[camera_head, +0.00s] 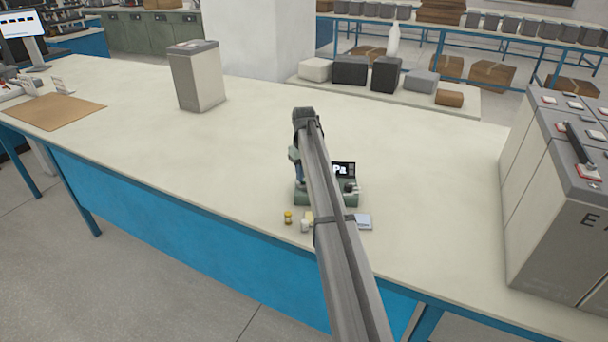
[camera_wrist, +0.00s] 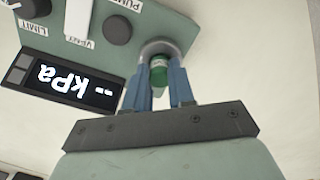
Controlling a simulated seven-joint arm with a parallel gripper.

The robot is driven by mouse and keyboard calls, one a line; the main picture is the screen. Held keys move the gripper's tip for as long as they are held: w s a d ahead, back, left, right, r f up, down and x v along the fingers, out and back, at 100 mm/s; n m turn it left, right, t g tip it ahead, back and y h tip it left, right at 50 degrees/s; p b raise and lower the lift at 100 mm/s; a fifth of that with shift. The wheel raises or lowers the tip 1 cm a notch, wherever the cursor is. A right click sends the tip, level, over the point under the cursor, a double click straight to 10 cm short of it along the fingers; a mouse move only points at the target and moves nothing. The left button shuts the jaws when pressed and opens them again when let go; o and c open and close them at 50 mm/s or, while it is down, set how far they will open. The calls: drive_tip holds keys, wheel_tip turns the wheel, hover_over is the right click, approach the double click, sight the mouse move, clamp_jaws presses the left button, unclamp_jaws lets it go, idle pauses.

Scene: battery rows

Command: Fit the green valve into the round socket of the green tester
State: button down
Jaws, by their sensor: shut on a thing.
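The green tester (camera_head: 348,199) stands on the bench in the head view, partly hidden behind my arm. In the wrist view its panel (camera_wrist: 150,18) shows knobs, printed labels and a lit kPa display (camera_wrist: 68,86). A round grey socket (camera_wrist: 163,45) sits at the panel's edge. My gripper (camera_wrist: 160,82) has its blue fingers shut on the green valve (camera_wrist: 159,72), right at the socket. The valve's far end is within or against the ring; I cannot tell how deep it sits. The valve is hidden in the head view.
A small yellow piece (camera_head: 288,217), a white piece (camera_head: 304,226) and a pale blue box (camera_head: 364,221) lie near the bench's front edge. A tall grey-white battery (camera_head: 197,78) stands left, larger batteries (camera_head: 548,215) right. The bench between is largely clear.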

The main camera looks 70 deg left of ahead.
drive_tip(key=shift+f, duration=0.3)
drive_tip(key=shift+f, duration=0.1)
drive_tip(key=c, duration=1)
unclamp_jaws()
drive_tip(key=shift+o, duration=0.2)
wheel_tip(320, 180, up, 12)
